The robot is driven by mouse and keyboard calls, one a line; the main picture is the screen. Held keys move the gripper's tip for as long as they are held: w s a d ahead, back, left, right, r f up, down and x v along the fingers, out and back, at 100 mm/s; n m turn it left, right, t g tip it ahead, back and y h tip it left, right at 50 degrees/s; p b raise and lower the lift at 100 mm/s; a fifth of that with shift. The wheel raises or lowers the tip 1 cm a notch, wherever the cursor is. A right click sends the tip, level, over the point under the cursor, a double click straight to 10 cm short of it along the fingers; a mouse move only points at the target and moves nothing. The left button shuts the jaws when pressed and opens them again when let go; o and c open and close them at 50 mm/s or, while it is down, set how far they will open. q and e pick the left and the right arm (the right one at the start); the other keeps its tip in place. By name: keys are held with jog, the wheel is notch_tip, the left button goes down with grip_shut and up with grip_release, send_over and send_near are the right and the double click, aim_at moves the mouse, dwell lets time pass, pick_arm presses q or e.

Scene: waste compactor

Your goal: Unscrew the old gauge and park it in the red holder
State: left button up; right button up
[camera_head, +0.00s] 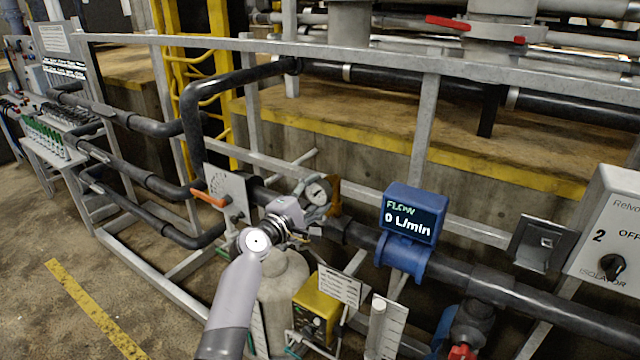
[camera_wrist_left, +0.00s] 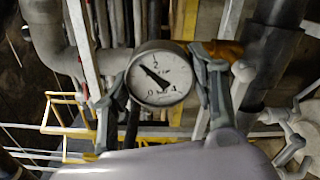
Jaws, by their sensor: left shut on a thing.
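The gauge (camera_head: 318,191) is a round white dial with a dark rim, beside the black pipe in the head view. It also shows in the left wrist view (camera_wrist_left: 160,77), between the two fingers, its needle and numbers facing the camera. My left gripper (camera_head: 309,208) is shut on it; in the left wrist view a finger touches each side of the rim. The gauge's lower fitting is hidden, so I cannot tell whether it is still threaded on. I cannot make out the red holder. My right gripper is not in view.
A blue flow meter (camera_head: 412,213) reading 0 L/min sits on the black pipe to the right. An orange-handled valve (camera_head: 209,198) is just left of the gripper. A yellow box (camera_head: 316,312) stands below. Grey frame rails (camera_head: 425,130) cross behind.

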pick_arm(q)
jog(key=shift+n, duration=0.3)
jog(key=shift+r, duration=0.1)
